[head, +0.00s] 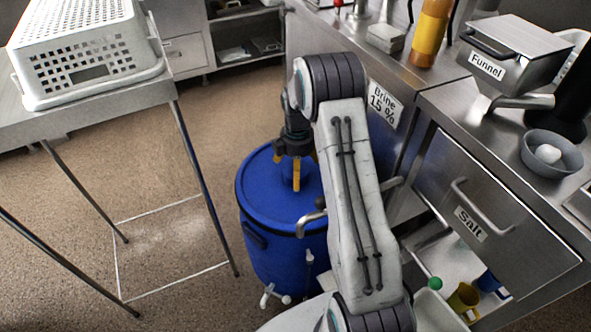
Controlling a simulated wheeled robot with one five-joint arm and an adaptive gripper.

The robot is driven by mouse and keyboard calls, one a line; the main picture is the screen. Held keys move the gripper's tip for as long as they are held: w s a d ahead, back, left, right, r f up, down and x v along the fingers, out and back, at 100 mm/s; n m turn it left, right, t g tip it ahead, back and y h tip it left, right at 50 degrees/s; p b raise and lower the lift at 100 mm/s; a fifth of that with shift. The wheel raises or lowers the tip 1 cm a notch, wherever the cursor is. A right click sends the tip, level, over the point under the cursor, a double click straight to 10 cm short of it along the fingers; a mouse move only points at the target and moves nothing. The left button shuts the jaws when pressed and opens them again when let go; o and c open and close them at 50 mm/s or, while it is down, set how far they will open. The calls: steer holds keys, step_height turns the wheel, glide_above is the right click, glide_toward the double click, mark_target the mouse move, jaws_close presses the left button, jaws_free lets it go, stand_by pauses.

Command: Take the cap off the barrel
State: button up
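The blue barrel (262,262) stands upright on the floor below my arm, with a flat blue top. A small raised blue cap (286,178) shows on its top, partly hidden behind my fingers. My gripper (292,178) points down over the barrel top, its orange fingertips spread around the cap. I cannot tell whether the fingers touch the cap or grip it. My arm hides the right part of the barrel.
A metal table with a white perforated basket (88,58) stands at the left. At the right are a steel counter with a funnel (510,45), a grey bowl (551,153), and a drawer labelled Salt (490,215). A metal tap (308,220) is beside the barrel. The floor at left is clear.

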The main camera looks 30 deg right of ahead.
steer(key=c, duration=1.1)
steer(key=shift+r, duration=0.1)
steer(key=shift+c, duration=0.2)
